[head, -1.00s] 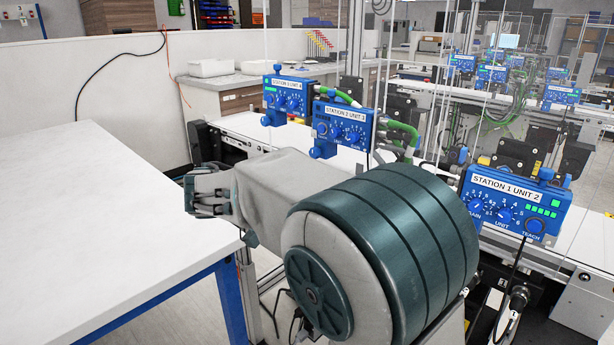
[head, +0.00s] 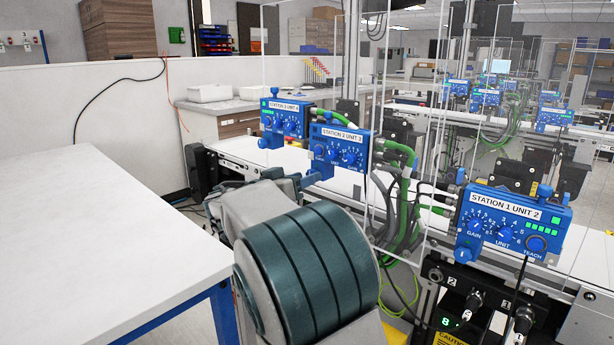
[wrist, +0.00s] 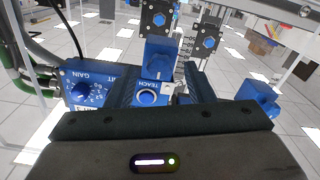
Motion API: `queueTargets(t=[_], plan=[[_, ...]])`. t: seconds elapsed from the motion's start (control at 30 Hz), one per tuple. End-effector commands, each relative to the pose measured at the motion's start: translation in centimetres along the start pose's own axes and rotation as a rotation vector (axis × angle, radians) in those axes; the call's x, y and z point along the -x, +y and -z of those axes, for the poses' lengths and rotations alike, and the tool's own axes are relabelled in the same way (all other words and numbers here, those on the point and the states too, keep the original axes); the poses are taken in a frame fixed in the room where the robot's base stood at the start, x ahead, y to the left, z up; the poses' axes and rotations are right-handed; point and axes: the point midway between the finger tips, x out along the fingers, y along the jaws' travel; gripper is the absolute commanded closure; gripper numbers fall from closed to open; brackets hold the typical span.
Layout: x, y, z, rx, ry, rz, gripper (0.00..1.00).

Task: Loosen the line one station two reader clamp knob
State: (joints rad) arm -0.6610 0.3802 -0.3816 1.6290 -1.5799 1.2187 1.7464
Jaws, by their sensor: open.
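The middle blue reader (head: 340,150) carries a label that seems to read station 2 unit 3. A blue knob (head: 328,115) stands on its top, and another knob (head: 315,175) sits at its lower left. My gripper (wrist: 160,78) shows open in the wrist view; in the head view my arm hides most of it, close to this reader's lower left. In the wrist view, a reader face (wrist: 100,85) with GAIN and TEACH dials lies ahead. A blue knob (wrist: 158,57) shows between the finger ends; I cannot tell whether they touch it.
The station 1 unit 2 reader (head: 510,225) is at right, and another reader (head: 285,118) stands behind the middle one. Green and black cables (head: 400,200) and a clear panel (head: 400,90) are near my arm. A white table (head: 90,230) fills the left.

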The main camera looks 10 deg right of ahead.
Motion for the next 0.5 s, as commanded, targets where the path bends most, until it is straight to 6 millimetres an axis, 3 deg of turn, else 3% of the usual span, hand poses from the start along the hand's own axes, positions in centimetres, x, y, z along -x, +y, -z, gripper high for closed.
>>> queueTargets(t=[0.2, 0.5], plan=[[-1.7, 0.1, 0.0, -0.001, 0.0, -0.001, 0.52], [-1.9, 0.1, 0.0, 0.0, 0.0, -0.001, 0.55]])
